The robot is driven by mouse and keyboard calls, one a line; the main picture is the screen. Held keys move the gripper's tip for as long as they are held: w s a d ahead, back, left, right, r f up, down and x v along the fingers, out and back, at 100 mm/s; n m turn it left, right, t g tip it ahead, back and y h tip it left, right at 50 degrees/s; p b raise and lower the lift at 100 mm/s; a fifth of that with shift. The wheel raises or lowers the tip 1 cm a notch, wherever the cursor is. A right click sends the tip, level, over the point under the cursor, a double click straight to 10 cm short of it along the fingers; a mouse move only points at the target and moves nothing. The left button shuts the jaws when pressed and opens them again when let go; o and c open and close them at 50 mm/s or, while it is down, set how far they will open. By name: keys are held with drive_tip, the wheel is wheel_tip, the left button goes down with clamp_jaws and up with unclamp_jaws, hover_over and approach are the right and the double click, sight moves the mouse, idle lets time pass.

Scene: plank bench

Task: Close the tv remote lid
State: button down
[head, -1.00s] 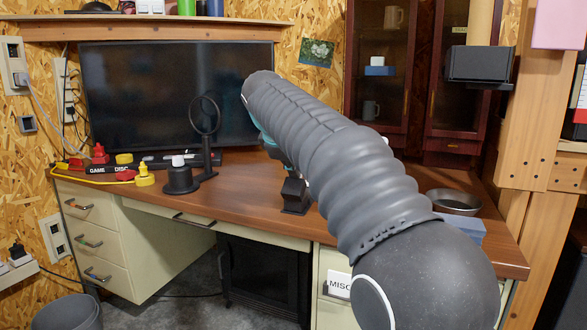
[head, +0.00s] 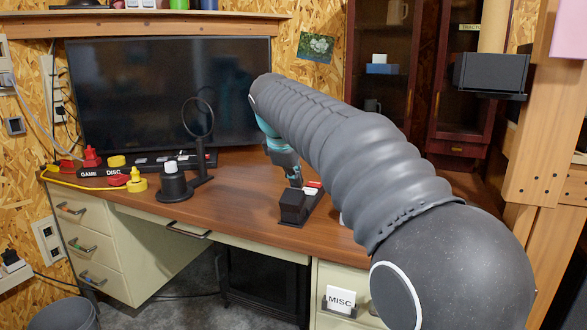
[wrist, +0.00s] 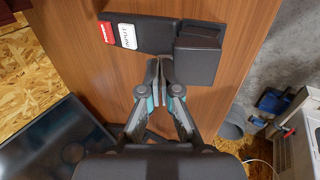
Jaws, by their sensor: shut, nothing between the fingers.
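The tv remote (wrist: 152,35) is a dark, long body on the wooden desk, with a red label and a white label reading INPUT at its left end in the wrist view. A dark boxy part (wrist: 197,62), perhaps the lid, stands at its right end; I cannot tell its exact angle. In the head view the remote (head: 312,200) lies right of the middle, with the boxy part (head: 292,206) at its near end. My gripper (wrist: 159,64) is shut and empty, its fingertips close beside the boxy part; contact is unclear. My arm hides part of the desk behind.
A black round stand (head: 174,186) and a ring on a post (head: 199,130) stand on the desk to the left. A large screen (head: 150,95) is behind. The desk top (head: 235,200) between them and the remote is clear.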

drive_tip(key=shift+w+d+f+p, duration=0.1)
drive_tip(key=shift+w+d+p, duration=0.1)
drive_tip(key=shift+w+p, duration=0.35)
drive_tip(key=shift+w+d+f+p, duration=0.2)
drive_tip(key=shift+w+f+p, duration=0.5)
drive_tip(key=shift+p, duration=0.15)
drive_tip(key=shift+f, duration=0.1)
drive_tip(key=shift+s+a, duration=0.1)
drive_tip(key=shift+s, duration=0.05)
drive_tip(key=shift+s+a, duration=0.2)
drive_tip(key=shift+s, duration=0.4)
